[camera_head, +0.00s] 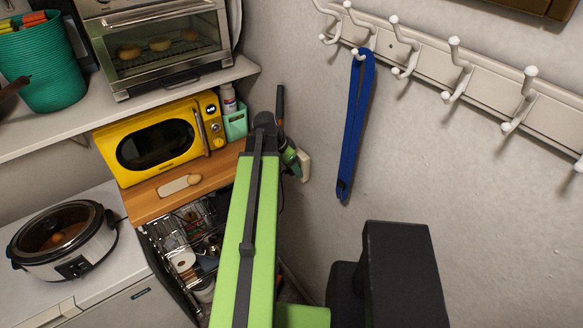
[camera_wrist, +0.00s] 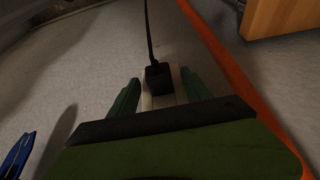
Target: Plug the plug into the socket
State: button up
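The black plug (camera_wrist: 158,78) with its cord running up is in the wrist view, in front of the pale socket (camera_wrist: 178,88) on the wall. It lines up with the socket's face and appears to be against it; how deep it sits is hidden. My gripper (camera_wrist: 160,80) has its two green fingers apart, one on each side of the plug, with gaps showing. In the head view my gripper (camera_head: 291,160) is beside the pale socket (camera_head: 305,165), and the plug cannot be made out there.
A wooden counter (camera_head: 150,205) with a yellow microwave (camera_head: 160,140) and a green cup (camera_head: 236,123) is left of my arm. A blue strap (camera_head: 355,125) hangs from the hook rail (camera_head: 425,65) to the right. A wire rack (camera_head: 178,232) is below. The lower right wall is clear.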

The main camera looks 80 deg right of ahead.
jog(key=p+v, duration=1.1)
jog(key=v, duration=0.1)
